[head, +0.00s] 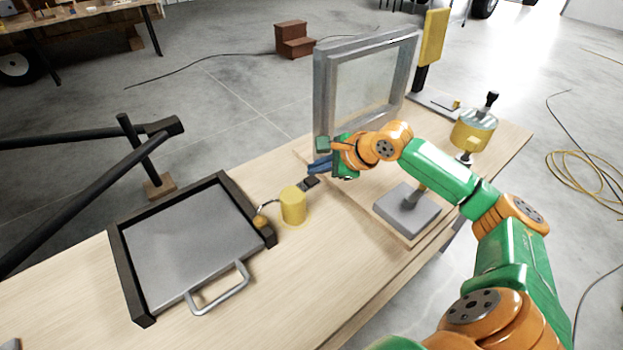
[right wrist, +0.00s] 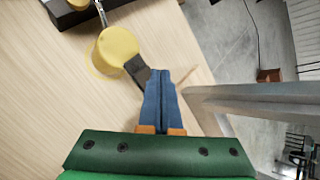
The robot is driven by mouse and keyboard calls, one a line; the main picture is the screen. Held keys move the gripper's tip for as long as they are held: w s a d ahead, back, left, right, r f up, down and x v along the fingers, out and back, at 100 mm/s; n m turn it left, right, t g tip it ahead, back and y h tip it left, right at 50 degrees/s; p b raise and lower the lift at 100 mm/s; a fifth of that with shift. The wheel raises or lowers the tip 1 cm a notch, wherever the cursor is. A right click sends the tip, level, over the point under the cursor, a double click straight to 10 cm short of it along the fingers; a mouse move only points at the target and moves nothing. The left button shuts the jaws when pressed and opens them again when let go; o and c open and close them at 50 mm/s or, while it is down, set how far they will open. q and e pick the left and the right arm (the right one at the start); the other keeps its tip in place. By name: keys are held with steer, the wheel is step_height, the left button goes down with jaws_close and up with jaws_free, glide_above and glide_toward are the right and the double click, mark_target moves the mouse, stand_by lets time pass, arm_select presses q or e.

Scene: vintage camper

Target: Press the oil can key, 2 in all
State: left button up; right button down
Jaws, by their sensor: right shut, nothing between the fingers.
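The yellow oil can (head: 293,206) stands on the wooden workbench, right of the grey tray. It also shows at upper left in the right wrist view (right wrist: 112,48). Its dark key (head: 309,183) sticks out from the can's side towards my right gripper (head: 314,166). In the right wrist view the key (right wrist: 138,70) lies just left of the blue fingertips (right wrist: 161,72). The fingers are shut together with nothing between them. They look very close to the key, but I cannot tell if they touch it. My left gripper is not in view.
The grey tray (head: 190,240) has a dark rim and a front handle. A grey-framed glass pane (head: 365,80) stands behind my right gripper. A grey block with a post (head: 407,211) and a yellow cylinder device (head: 474,130) are to the right. Bare bench lies in front of the can.

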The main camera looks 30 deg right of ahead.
mark_target(316, 181)
steer(key=shift+f, duration=0.1)
steer(key=shift+f, duration=0.3)
steer(key=shift+f+p, duration=0.3)
steer(key=shift+f, duration=0.35)
stand_by(1.0)
stand_by(0.4)
steer(key=shift+r+p, duration=1.1)
steer(key=shift+p, duration=0.45)
step_height(316, 181, up, 5)
steer(key=p, duration=0.7)
steer(key=shift+r, duration=0.1)
